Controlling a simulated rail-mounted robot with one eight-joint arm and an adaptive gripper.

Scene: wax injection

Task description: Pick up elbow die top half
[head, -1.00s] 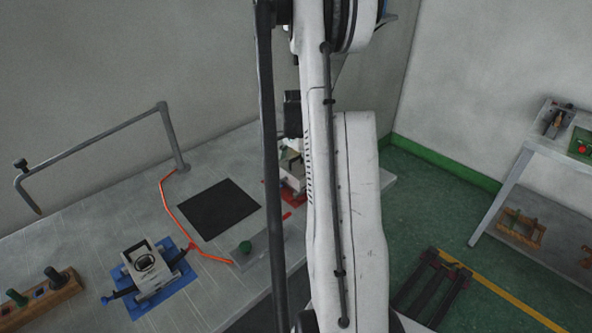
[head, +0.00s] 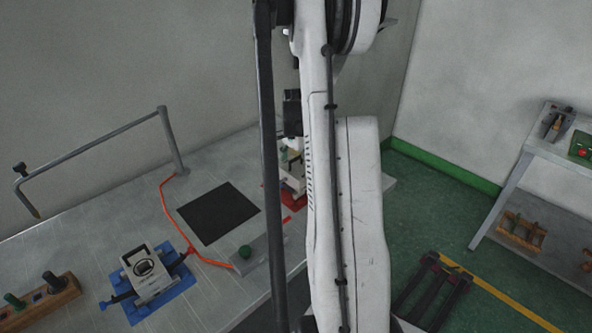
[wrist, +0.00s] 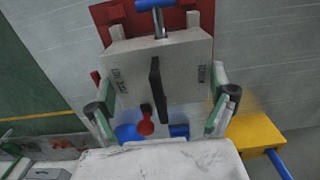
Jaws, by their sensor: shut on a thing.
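The elbow die top half (wrist: 135,55) is a pale grey block with dark lettering near both sides and a dark upright bar at its middle. In the wrist view my gripper (wrist: 161,92) has one finger at each side of it, with green pads against the block, and is shut on it. In the head view the die (head: 293,178) is at the table's right end, largely hidden behind my arm. A light gap seems to show there between an upper part and the block below; how high the top half is cannot be told.
A red mat (wrist: 187,18) with a blue-handled clamp (wrist: 156,5) lies by the die. A yellow block (wrist: 255,133) is at right. Another die on a blue mat (head: 184,277), a black pad (head: 218,212) and an orange cord (head: 164,207) are on the table.

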